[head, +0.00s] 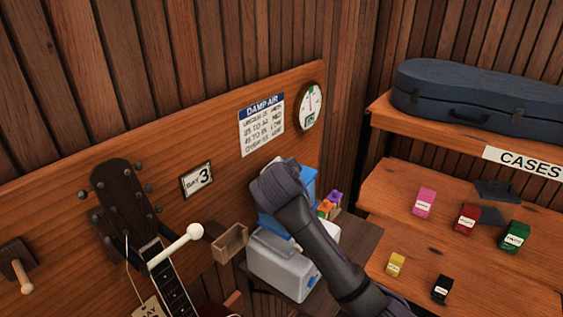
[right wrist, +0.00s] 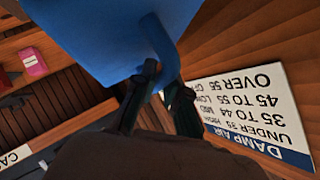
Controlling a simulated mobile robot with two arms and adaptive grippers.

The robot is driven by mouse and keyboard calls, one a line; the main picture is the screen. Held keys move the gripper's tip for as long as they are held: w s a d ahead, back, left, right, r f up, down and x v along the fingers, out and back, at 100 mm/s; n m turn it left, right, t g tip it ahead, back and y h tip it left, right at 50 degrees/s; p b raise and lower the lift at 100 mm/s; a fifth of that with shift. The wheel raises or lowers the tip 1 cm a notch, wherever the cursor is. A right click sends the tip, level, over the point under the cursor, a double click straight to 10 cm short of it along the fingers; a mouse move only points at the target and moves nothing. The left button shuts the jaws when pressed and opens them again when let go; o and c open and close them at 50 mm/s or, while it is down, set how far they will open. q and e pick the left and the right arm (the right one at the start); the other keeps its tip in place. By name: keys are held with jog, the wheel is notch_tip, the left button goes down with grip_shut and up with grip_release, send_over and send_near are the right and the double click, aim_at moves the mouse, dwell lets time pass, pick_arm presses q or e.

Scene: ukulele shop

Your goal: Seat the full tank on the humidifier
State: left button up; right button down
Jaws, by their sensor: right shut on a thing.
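The blue tank (head: 304,184) shows in the head view on both sides of my right wrist, which covers its middle. In the right wrist view the tank (right wrist: 110,35) is close, and my right gripper (right wrist: 157,88) is shut on its blue handle. The humidifier is a grey-white box (head: 275,268) on a small dark wooden stand, below the tank in the head view. My arm hides part of it, so I cannot tell whether tank and humidifier touch. My left gripper is not in view.
A ukulele (head: 165,265) hangs at left by a white-tipped peg (head: 181,245). A small wooden box (head: 230,243) is near the humidifier's left. Small coloured bottles (head: 328,205) stand just right of the tank. Shelves at right hold a blue case (head: 460,95) and small boxes (head: 467,218).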

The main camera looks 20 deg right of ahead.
jog(key=shift+a+f, duration=0.1)
jog(key=shift+a, duration=0.05)
jog(key=shift+f+b, duration=0.35)
jog(key=shift+b, duration=0.15)
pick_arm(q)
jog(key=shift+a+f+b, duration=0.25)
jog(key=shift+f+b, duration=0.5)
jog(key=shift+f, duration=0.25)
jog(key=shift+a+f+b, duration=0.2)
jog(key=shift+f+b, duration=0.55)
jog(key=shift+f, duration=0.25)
pick_arm(e)
jog(key=shift+f, duration=2.15)
